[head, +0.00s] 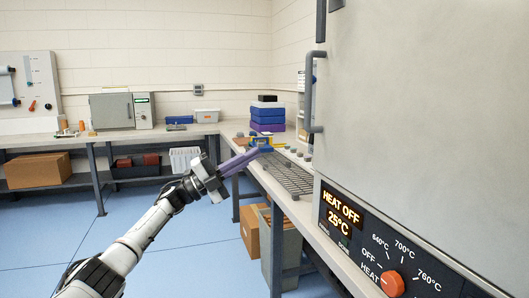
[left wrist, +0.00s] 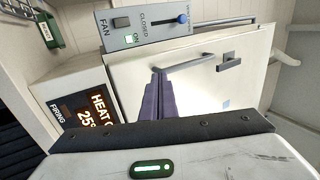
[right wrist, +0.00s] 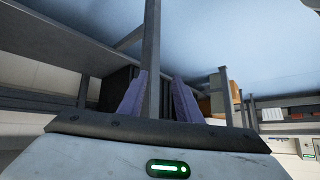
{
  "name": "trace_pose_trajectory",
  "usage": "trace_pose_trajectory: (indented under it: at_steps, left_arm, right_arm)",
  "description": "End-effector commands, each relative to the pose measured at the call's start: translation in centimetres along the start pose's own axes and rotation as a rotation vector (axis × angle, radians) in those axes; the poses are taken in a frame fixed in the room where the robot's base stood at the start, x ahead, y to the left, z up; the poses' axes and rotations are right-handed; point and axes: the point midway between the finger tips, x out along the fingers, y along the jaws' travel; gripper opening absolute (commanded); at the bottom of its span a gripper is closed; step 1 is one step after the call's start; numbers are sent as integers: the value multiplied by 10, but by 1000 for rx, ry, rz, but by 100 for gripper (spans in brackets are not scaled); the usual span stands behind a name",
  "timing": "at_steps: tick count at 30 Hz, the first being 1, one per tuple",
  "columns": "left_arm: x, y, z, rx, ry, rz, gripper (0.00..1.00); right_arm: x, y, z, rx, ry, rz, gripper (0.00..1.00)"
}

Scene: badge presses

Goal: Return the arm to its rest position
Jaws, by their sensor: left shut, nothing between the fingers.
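My left arm (head: 150,222) reaches up from the lower left of the head view. My left gripper (head: 258,152) has purple fingers, shut together and empty, in front of the bench on the right. In the left wrist view the shut fingers (left wrist: 157,78) show against a pale kiln door (left wrist: 195,90) with a grey handle. I cannot tell whether they touch it. My right gripper (right wrist: 159,75) shows only in the right wrist view. Its purple fingers stand apart with nothing held; a grey post (right wrist: 152,50) shows between them, apparently beyond.
The large kiln (head: 420,110) fills the right, its display (head: 340,215) reading HEAT OFF, 25°C. A wire rack (head: 288,178) lies on the bench beside stacked blue and purple boxes (head: 267,117). Cardboard boxes (head: 250,230) and a grey bin (head: 283,255) stand below. Blue floor (head: 50,235) is open at left.

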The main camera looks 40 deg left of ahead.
Motion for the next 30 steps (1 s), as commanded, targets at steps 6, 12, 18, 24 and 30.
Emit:
trace_pose_trajectory:
  at_steps: [6, 12, 18, 24, 30]
  left_arm:
    - [-6, 0, 1, 0, 2, 0, 0]
    - [-4, 8, -2, -16, -2, 6, 0]
    - [9, 96, -38, -190, -77, 74, 0]
    - [-12, 222, -119, -494, -259, 189, 0]
    - [-72, 314, -224, -808, -496, 330, 0]
  right_arm:
    - [0, 0, 1, 2, 1, 0, 31]
    - [-1, 0, 0, 2, 1, 0, 31]
    - [-11, -2, -11, 3, 2, 2, 31]
    - [-22, -4, -18, 10, -9, 6, 31]
    - [-32, -4, -25, 9, -20, 10, 31]
